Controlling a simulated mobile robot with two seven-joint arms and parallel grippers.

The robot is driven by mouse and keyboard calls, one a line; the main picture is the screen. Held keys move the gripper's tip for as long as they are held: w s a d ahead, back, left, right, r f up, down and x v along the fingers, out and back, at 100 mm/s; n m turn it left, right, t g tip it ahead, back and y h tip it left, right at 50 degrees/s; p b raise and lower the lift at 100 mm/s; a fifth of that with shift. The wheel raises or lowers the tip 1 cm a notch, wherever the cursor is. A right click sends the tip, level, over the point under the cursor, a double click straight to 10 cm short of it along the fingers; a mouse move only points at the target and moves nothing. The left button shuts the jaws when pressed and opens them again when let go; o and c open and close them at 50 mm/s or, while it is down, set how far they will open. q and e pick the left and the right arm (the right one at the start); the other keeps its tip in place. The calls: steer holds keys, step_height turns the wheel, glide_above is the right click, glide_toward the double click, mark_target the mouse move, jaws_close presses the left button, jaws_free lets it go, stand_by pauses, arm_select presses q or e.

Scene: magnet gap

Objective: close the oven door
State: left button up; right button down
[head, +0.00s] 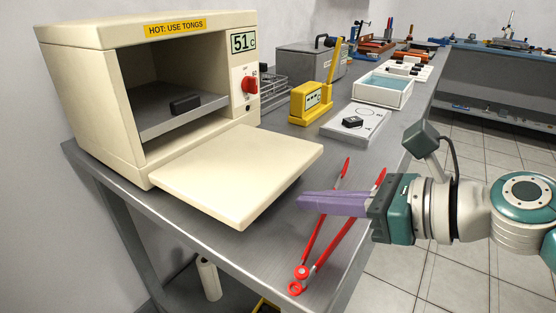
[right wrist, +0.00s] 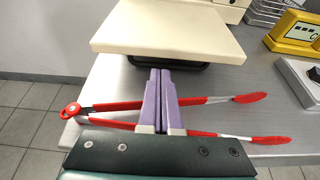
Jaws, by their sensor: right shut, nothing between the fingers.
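The cream oven (head: 90,95) stands at the left of the bench in the head view. Its door (head: 240,172) is open, folded down flat toward the front. A black block (head: 185,104) lies on the shelf inside. My right gripper (head: 300,201) is shut and empty, its purple fingers pointing left just off the door's right front corner. In the right wrist view the fingers (right wrist: 160,75) point at the door's edge (right wrist: 170,50); I cannot tell whether they touch it. My left gripper is not in view.
Red-tipped tongs (head: 318,238) lie on the bench below my right gripper. A yellow meter (head: 310,102), a grey plate with a small black block (head: 352,122) and a white tray (head: 383,90) stand farther back. Bare bench lies between door and tongs.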

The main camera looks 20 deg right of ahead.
mark_target(298, 217)
steer(key=shift+b+x, duration=0.3)
steer(key=shift+x, duration=1.3)
